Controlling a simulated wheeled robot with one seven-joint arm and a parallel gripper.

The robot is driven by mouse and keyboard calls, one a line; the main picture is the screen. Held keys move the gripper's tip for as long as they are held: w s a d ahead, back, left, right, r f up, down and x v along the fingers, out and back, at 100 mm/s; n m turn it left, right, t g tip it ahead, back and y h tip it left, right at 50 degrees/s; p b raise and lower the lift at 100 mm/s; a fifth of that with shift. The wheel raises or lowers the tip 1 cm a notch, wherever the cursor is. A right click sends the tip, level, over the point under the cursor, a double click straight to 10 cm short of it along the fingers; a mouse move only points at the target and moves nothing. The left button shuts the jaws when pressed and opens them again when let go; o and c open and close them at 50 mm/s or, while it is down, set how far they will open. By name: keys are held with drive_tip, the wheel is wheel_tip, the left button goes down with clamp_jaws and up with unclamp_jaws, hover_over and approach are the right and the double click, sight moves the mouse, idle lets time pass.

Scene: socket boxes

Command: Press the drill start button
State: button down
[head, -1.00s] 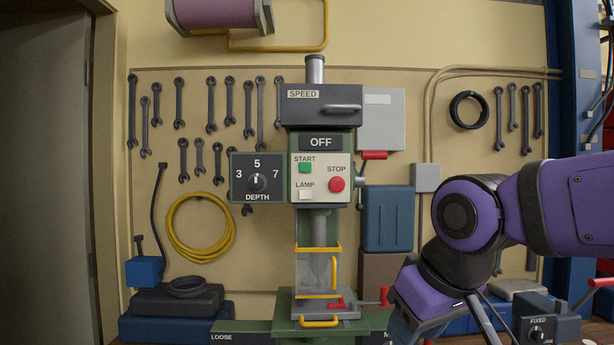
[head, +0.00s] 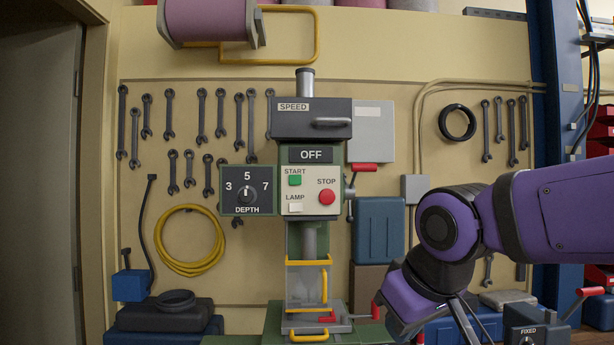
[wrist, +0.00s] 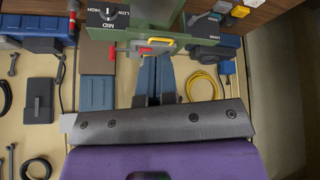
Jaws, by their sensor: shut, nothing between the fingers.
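The drill press (head: 300,245) stands upright against the back wall in the head view. The green START button (head: 295,180) is on its pale front panel, left of the red STOP button (head: 327,197) and above the white LAMP button (head: 295,208). The display (head: 311,154) above reads OFF. My gripper (wrist: 156,62) is shut and empty in the wrist view, its fingers pointing towards the drill's lower part with the yellow handle (wrist: 158,40). In the head view my purple arm is right of and below the panel, apart from the START button; the fingertips are hard to make out there.
The DEPTH dial (head: 246,195) adjoins the panel on the left. A yellow guard (head: 307,275) is below. A FIXED dial box (head: 534,325) stands at the lower right. The space before the panel is clear.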

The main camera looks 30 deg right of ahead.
drive_tip(key=w+d+r+n+t+y, duration=0.2)
drive_tip(key=w+r+n+t, duration=0.3)
drive_tip(key=w+r+n, duration=0.3)
drive_tip(key=w+d+r+n+t+y, duration=0.3)
drive_tip(key=w+r+n+t+y, duration=0.2)
drive_tip(key=w+r+n, duration=0.4)
drive_tip(key=shift+w+r+n, duration=0.3)
drive_tip(key=shift+w+n, duration=1.75)
drive_tip(key=shift+n, duration=0.55)
drive_tip(key=shift+a, duration=0.1)
approach(291, 185)
drive_tip(key=w+a, duration=0.2)
drive_tip(key=a, duration=0.1)
drive_tip(key=shift+w+d+f, duration=0.15)
drive_tip(key=shift+w+d, duration=0.2)
drive_tip(key=shift+w, duration=0.2)
drive_tip(key=shift+w+d+f, duration=0.1)
drive_tip(key=shift+w+d, duration=0.25)
drive_tip(key=shift+w, duration=0.2)
drive_tip(key=shift+w+d, duration=0.2)
drive_tip(key=shift+w, duration=0.45)
